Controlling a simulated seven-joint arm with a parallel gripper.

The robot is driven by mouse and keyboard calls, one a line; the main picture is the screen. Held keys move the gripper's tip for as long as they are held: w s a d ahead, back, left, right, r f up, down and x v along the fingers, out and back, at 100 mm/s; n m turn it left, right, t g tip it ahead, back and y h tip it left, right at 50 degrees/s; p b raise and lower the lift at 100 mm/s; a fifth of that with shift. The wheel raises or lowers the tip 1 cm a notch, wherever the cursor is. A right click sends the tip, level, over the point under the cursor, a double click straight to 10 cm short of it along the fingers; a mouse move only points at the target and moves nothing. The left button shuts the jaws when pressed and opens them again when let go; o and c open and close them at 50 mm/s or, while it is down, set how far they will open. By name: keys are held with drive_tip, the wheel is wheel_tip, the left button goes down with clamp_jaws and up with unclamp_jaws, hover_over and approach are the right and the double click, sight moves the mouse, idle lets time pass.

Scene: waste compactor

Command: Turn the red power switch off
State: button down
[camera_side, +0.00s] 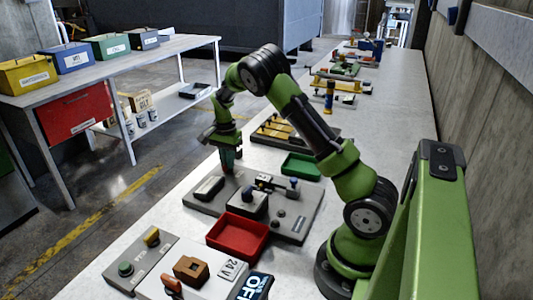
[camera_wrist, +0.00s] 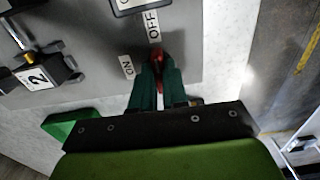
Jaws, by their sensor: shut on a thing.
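The red power switch (camera_wrist: 158,57) shows in the wrist view as a small red handle between my fingertips. My gripper (camera_wrist: 158,72) is shut on it, with the dark green fingers touching its sides. A white ON label (camera_wrist: 127,67) lies just left of the fingertips, and a white OFF label (camera_wrist: 153,25) lies just beyond them. The switch's base and exact angle are hidden by the fingers. In the side view my gripper (camera_side: 228,162) points down at the far left part of the grey panel (camera_side: 290,228).
A red tray (camera_side: 238,236) and a green tray (camera_side: 301,166) flank the panel. A block marked 2 (camera_wrist: 38,77) stands left in the wrist view. A 24 V box (camera_side: 228,270) and a two-button panel (camera_side: 137,262) are in the foreground. The table edge is close left of my gripper.

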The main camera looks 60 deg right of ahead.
drive_tip(key=shift+r, duration=0.1)
idle(0.3)
drive_tip(key=c, duration=1.1)
unclamp_jaws()
drive_tip(key=shift+c, duration=0.2)
wheel_tip(320, 180, up, 17)
drive_tip(key=s+a+r+n+t+y, duration=0.2)
drive_tip(key=s+a+n+t, duration=0.5)
drive_tip(key=s+a+n, duration=0.7)
drive_tip(key=s+a+r, duration=0.1)
drive_tip(key=s+a, duration=0.5)
drive_tip(key=a, duration=0.3)
drive_tip(key=shift+s+a+r, duration=0.2)
drive_tip(key=shift+s+a, duration=0.05)
drive_tip(key=shift+a, duration=0.15)
